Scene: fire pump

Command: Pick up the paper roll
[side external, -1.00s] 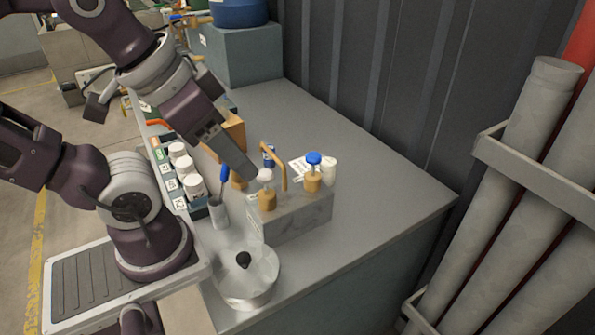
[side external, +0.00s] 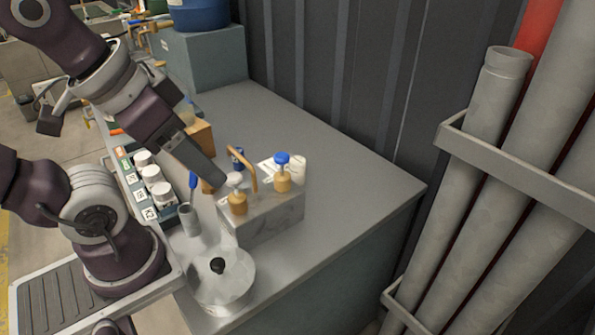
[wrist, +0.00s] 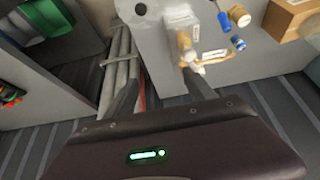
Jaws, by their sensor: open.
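A short white cylinder that looks like the paper roll (side external: 298,169) stands on the grey bench, just right of a blue-capped tan bottle (side external: 282,178). A white printed sheet or label shows beside it. My gripper (side external: 219,178) points down over the left end of a grey block (side external: 265,218), left of and apart from the roll. In the wrist view my gripper (wrist: 160,90) has its two fingers spread with nothing held between them. I cannot tell the roll for sure in the wrist view.
A tan bottle (side external: 237,203) and a bent tan handle (side external: 250,170) stand close to the fingers. The bench's right side is clear, beside a ribbed wall.

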